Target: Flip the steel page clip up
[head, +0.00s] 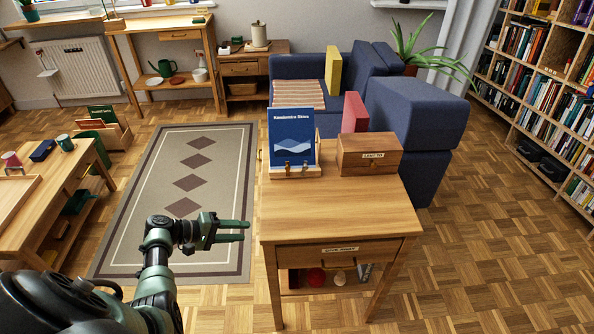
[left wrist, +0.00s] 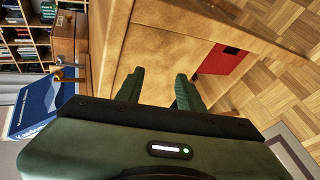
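A blue book (head: 292,138) stands upright on a small wooden stand (head: 291,173) on the wooden table. Small clips (head: 288,166) show at the book's lower edge; they are too small to tell which is steel or how each is turned. In the left wrist view the book (left wrist: 35,108) is at the left, with a brass-coloured clip part (left wrist: 66,74) at its edge. My left gripper (head: 245,230) is open and empty, left of the table and apart from the book. Its fingers also show apart in the left wrist view (left wrist: 160,80). My right gripper is not in view.
A wooden box (head: 369,154) with a label sits right of the book on the table (head: 330,215). The table has a labelled drawer (head: 338,253) and items on a shelf below. A blue armchair (head: 415,120) stands behind. The rug (head: 150,225) is clear.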

